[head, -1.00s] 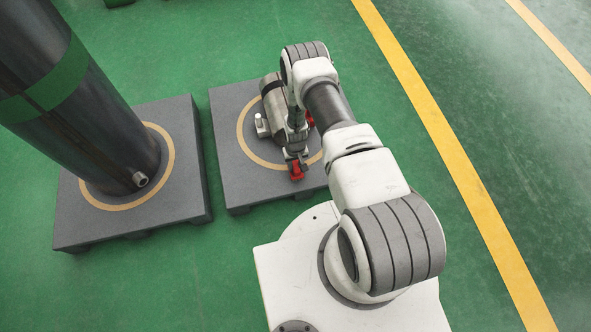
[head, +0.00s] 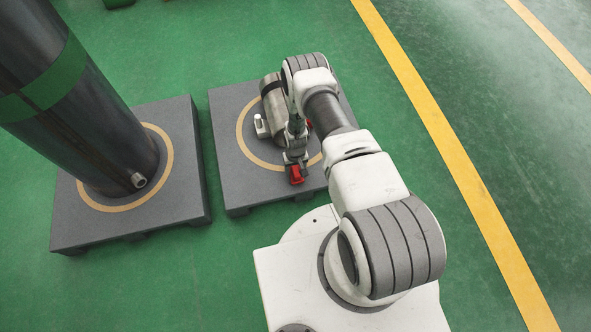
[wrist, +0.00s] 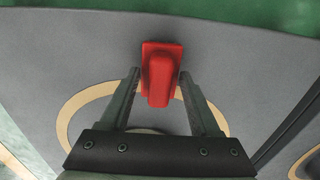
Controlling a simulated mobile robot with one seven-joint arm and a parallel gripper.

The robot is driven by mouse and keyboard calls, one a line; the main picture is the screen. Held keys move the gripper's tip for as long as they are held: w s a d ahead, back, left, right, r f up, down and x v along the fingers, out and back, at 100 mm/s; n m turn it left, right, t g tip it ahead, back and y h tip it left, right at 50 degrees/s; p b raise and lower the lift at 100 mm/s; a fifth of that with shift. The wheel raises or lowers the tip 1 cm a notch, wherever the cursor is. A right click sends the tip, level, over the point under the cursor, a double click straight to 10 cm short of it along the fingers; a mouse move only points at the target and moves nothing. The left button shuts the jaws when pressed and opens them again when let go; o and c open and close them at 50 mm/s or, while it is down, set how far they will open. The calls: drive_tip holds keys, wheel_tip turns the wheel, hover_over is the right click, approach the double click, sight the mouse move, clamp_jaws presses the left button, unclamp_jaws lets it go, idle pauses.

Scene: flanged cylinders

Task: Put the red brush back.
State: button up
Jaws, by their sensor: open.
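The red brush (head: 296,174) is at the front edge area of the right-hand grey pallet, in the head view. In the wrist view the red brush (wrist: 161,72) shows as a flat red block with a raised ridge. My gripper (head: 296,163) is right at it in the head view and hides part of it. In the wrist view my gripper (wrist: 160,75) is open, with one finger on each side of the brush and small gaps showing. I cannot tell how deep the brush sits between the fingers.
A metal cylinder (head: 272,103) stands on the right pallet (head: 228,150), close behind my gripper. A second red thing (head: 309,125) shows there, partly hidden by my arm. A large dark cylinder (head: 85,110) stands on the left pallet (head: 185,190). Green floor is clear to the right.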

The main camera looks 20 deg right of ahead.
drive_tip(key=w+r+t+p, duration=0.15)
drive_tip(key=w+r, duration=0.25)
drive_tip(key=r, duration=1.3)
drive_tip(key=w+r+p, duration=0.3)
drive_tip(key=w+r, duration=0.1)
drive_tip(key=r, duration=1.2)
wheel_tip(320, 180, up, 36)
drive_tip(key=t, duration=0.3)
hover_over(295, 170)
drive_tip(key=s, duration=0.4)
drive_tip(key=s+r, duration=0.3)
drive_tip(key=s, duration=0.5)
drive_tip(key=s+r+t, duration=0.1)
drive_tip(key=s+r, duration=0.2)
drive_tip(key=s, duration=0.5)
drive_tip(key=shift+s, duration=0.2)
drive_tip(key=shift+d, duration=0.1)
wheel_tip(295, 170, up, 24)
drive_tip(key=p, duration=2.4)
